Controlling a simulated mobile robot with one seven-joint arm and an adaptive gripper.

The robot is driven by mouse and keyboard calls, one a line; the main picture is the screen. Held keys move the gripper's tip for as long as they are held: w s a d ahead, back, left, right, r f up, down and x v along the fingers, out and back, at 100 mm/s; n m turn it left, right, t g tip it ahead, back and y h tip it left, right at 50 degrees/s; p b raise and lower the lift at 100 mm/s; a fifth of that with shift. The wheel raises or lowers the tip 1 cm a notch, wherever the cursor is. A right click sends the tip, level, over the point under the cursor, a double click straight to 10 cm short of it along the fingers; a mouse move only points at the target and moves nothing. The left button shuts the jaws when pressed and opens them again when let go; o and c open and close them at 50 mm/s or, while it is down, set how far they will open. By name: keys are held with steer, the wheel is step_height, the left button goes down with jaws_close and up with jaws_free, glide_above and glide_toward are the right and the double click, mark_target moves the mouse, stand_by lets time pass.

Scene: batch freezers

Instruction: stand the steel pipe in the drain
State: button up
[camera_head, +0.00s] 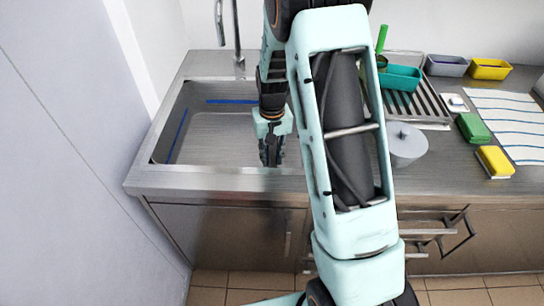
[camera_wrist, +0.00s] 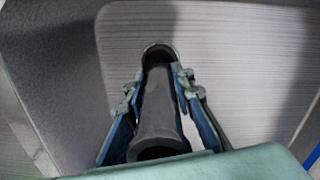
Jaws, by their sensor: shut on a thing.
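The steel pipe (camera_wrist: 158,110) is a dark grey tube seen almost end-on in the wrist view. Its open near end faces the camera and its far end points down at the sink floor. My gripper (camera_wrist: 160,78) is shut on it, with a blue-lined finger on each side. The drain (camera_wrist: 158,47) shows as a pale rim around the far end of the pipe. I cannot tell whether the pipe's end is inside it or just above it. In the head view my gripper (camera_head: 271,152) is low in the sink, and the pipe cannot be made out there.
The steel sink (camera_head: 215,180) has raised walls around my gripper, with a faucet (camera_head: 237,30) behind. On the counter to the right stand a grey lidded pot (camera_head: 406,145), a teal container (camera_head: 400,78), a green sponge (camera_head: 473,128) and a yellow sponge (camera_head: 494,162).

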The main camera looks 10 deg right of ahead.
steer(key=shift+f+b, duration=0.5)
steer(key=shift+f, duration=0.2)
steer(key=o, duration=0.7)
steer(key=shift+o, duration=0.2)
steer(key=shift+r, duration=0.15)
steer(key=shift+r+p, duration=3.7)
steer(key=shift+r, duration=1.75)
